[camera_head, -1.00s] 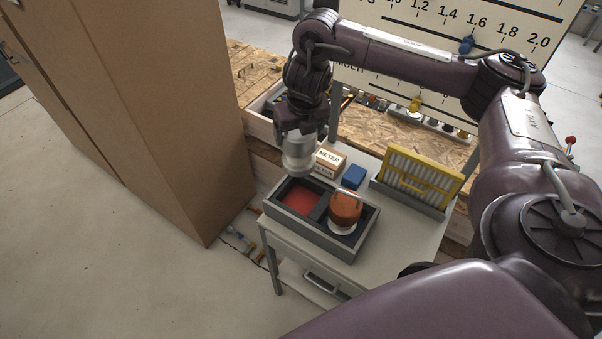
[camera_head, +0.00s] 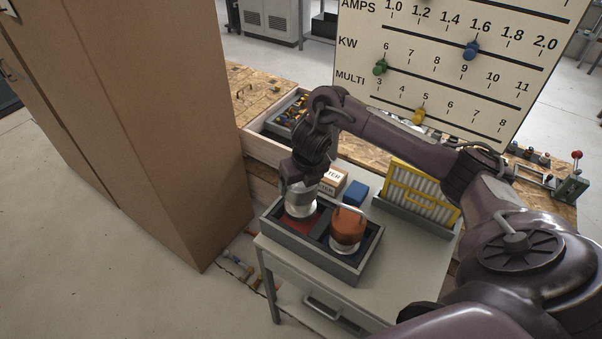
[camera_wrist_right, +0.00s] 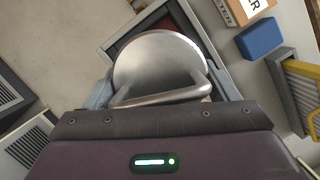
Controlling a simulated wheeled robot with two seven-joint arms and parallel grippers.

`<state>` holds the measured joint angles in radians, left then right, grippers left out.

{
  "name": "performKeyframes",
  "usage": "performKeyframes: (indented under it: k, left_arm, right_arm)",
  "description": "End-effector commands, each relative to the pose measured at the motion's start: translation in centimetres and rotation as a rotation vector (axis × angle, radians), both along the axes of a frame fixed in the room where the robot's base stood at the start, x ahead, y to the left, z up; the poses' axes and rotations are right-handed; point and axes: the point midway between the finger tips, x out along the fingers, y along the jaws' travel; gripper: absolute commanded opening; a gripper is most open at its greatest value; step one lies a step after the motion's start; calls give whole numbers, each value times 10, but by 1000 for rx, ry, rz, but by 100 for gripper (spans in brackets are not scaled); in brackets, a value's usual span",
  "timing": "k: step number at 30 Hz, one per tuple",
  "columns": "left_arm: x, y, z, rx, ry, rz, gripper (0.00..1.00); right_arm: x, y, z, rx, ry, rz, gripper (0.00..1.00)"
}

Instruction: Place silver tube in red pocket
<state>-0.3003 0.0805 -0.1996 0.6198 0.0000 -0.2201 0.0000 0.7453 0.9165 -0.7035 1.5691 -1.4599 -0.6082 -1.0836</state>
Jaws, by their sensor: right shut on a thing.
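The silver tube (camera_head: 300,203) is upright in my right gripper (camera_head: 299,188), low over the red pocket (camera_head: 307,223) in the left half of the grey two-pocket tray (camera_head: 310,253). Its round metal top and handle fill the middle of the right wrist view (camera_wrist_right: 160,62). The gripper is shut on it. Whether its base touches the pocket floor is hidden. An orange-brown tube (camera_head: 348,225) with a handle stands in the right, blue pocket. My left gripper is not in view.
The tray sits on a grey cart (camera_head: 420,262). Behind it are a cardboard meter box (camera_head: 334,181), a blue block (camera_head: 357,191) and a yellow-framed filter (camera_head: 424,190) in a holder. A tall brown cabinet (camera_head: 170,130) stands left. An open drawer (camera_head: 285,120) is behind the arm.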

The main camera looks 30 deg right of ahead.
Motion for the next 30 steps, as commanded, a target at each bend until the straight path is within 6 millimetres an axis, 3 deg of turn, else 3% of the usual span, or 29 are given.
performKeyframes:
  k: [3, 8, 16, 29, 30]
  left_arm:
    - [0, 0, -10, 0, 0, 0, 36]
    - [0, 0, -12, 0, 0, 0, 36]
    - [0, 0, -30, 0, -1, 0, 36]
    - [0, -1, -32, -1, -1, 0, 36]
    - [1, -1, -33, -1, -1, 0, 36]
  right_arm:
    - [2, 1, -14, 3, -9, -2, 10]
    - [3, 0, -20, 1, -9, -2, 10]
    - [2, 1, -52, 4, -9, -3, 10]
    - [2, 0, -57, 0, -9, -3, 10]
    - [0, 0, -61, 0, -1, -1, 83]
